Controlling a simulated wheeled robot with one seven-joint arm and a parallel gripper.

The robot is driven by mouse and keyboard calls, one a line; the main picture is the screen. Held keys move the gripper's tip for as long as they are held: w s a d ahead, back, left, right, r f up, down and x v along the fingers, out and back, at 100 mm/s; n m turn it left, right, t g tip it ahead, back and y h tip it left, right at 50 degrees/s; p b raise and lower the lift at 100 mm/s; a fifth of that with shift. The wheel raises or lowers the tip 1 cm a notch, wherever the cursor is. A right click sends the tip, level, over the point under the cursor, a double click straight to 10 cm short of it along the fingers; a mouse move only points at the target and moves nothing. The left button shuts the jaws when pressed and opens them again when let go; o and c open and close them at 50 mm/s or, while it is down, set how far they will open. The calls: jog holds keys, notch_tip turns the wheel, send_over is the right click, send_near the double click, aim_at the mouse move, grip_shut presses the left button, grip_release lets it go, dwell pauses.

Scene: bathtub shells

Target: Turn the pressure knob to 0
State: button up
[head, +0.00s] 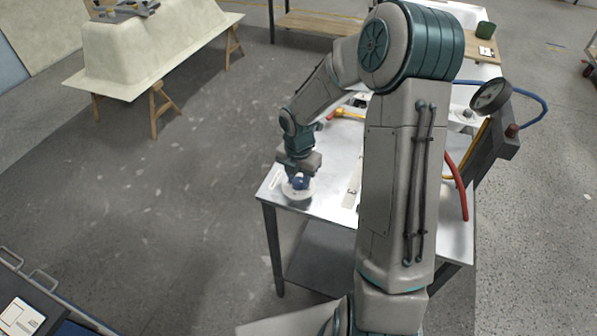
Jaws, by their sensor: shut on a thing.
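A round whitish dial plate (299,193) lies on the near left corner of the metal table (280,186). A small blue knob (300,183) sits at its middle. My gripper (299,177) points down over the plate and is shut on the blue knob. The fingers hide part of the knob, and its markings are too small to read, so I cannot tell which setting it points to.
A round pressure gauge (491,95) stands at the table's right side, beside a grey unit with a red knob (512,130). A red hose (456,185) and yellow tool (347,114) are on the table. A bathtub shell (140,55) stands at back left.

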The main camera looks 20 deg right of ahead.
aim_at(298, 180)
jog(key=shift+r+n+p, duration=0.1)
jog(key=shift+n+p, duration=0.45)
jog(key=shift+n, duration=0.25)
jog(key=o, duration=1)
notch_tip(298, 180, up, 14)
jog(key=shift+f, duration=0.15)
